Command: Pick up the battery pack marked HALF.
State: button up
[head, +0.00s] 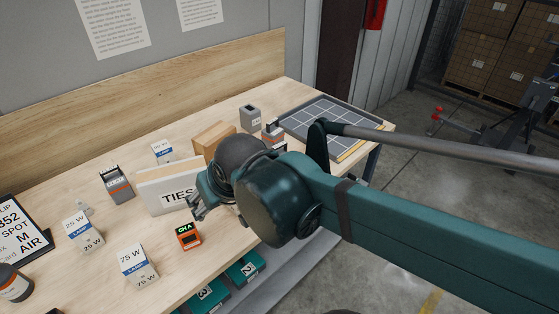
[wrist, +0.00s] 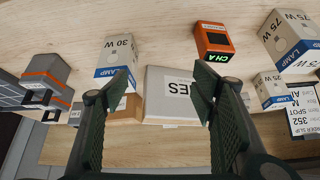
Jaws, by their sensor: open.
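A grey battery pack (head: 118,184) with an orange band and a black handle stands on the table left of the TIES box; its small label is too small to read. A second grey and orange pack (head: 272,132) stands near the back right, partly hidden by my arm. In the wrist view a grey and orange pack (wrist: 46,70) shows at the left, with another (wrist: 34,98) below it; no HALF marking is readable. My gripper (head: 197,208) is open and empty above the table, near the TIES box. Its fingers also show in the wrist view (wrist: 150,112).
The TIES box (head: 168,197), an orange CH A device (head: 188,236) and white LAMP boxes (head: 137,265) stand around my gripper. A cardboard box (head: 213,138), a grey box (head: 250,116) and a gridded tray (head: 325,109) are farther back. A sign (head: 20,231) stands left.

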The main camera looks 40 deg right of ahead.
aim_at(279, 146)
jog(key=w+d+m+g+h+p, duration=0.1)
jog(key=w+d+m+g+p, duration=0.1)
jog(key=d+m+p, duration=0.3)
jog(key=w+d+m+g+h+p, duration=0.1)
jog(key=d+m+p, duration=0.4)
jog(key=d, duration=0.7)
jog(key=w+d+m+g+h+p, duration=0.1)
jog(key=w+d+m+g+p, duration=0.2)
jog(key=d, duration=0.6)
jog(key=shift+w+d+m+g+h+p, duration=0.1)
jog(key=shift+w+m+g+h+p, duration=0.1)
jog(key=shift+m+p, duration=0.5)
jog(key=shift+w+d+m+g+h+p, duration=0.1)
jog(key=shift+m+h+p, duration=0.15)
jog(key=shift+m, duration=0.75)
jog(key=shift+s+d+f+m, duration=0.15)
jog(key=shift+d+f+m, duration=0.2)
jog(key=shift+d, duration=0.25)
jog(key=shift+x, duration=1.25)
jog(key=shift+f, duration=0.1)
jog(key=shift+b+x, duration=0.3)
jog(key=shift+x, duration=2.2)
jog(key=shift+d, duration=0.1)
jog(key=c, duration=1.5)
